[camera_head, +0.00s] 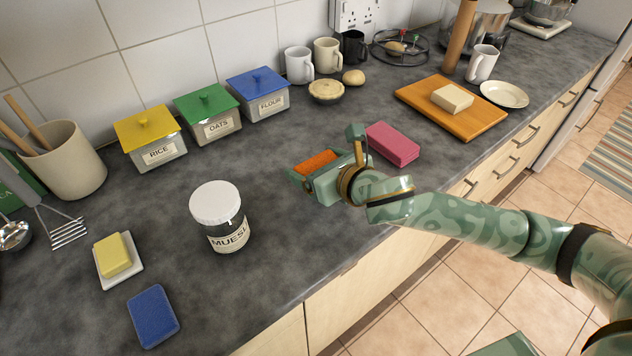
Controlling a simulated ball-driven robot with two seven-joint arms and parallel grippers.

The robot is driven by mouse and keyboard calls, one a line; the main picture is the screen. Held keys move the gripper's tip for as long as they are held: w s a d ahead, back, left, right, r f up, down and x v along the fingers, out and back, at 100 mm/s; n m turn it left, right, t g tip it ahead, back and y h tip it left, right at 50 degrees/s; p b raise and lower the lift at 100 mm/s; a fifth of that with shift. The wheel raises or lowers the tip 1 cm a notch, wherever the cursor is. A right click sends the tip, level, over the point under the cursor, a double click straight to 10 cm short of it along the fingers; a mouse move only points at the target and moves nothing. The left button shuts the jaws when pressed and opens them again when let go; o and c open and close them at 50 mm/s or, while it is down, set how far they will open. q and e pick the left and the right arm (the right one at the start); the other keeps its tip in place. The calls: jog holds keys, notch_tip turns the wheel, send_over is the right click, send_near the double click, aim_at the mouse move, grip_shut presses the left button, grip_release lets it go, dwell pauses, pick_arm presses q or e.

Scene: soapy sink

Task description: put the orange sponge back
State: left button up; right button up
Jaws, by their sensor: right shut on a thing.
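The orange sponge (317,163) is between the fingers of my right gripper (312,170), over the middle of the grey worktop. The gripper is shut on it and hides part of it. I cannot tell whether the sponge touches the worktop. A pink sponge (392,144) lies just right of the gripper, behind my wrist. A blue sponge (153,316) lies near the front edge at the lower left. My left gripper is not in view.
A muesli jar (221,216) with a white lid stands left of the gripper. A butter dish (118,258) lies further left. Rice (151,137), oats (208,115) and flour (259,94) boxes line the wall. A wooden board (452,109) lies at the right. Worktop between jar and gripper is clear.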

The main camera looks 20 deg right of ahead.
jog(key=shift+w+d+f+b, duration=0.2)
jog(key=shift+w+f, duration=0.2)
jog(key=shift+f, duration=0.15)
jog(key=shift+w+d+f+b, duration=0.1)
jog(key=shift+w+f+b, duration=0.1)
jog(key=shift+w+f, duration=0.25)
notch_tip(320, 180, down, 4)
jog(key=shift+w+b, duration=0.15)
jog(key=shift+b, duration=1)
jog(key=shift+r, duration=0.2)
jog(key=shift+f, duration=0.1)
jog(key=o, duration=0.8)
jog(key=shift+d+r, duration=0.1)
jog(key=shift+r, duration=0.1)
jog(key=p+v, duration=0.4)
jog(key=v, duration=0.8)
jog(key=shift+f, duration=0.1)
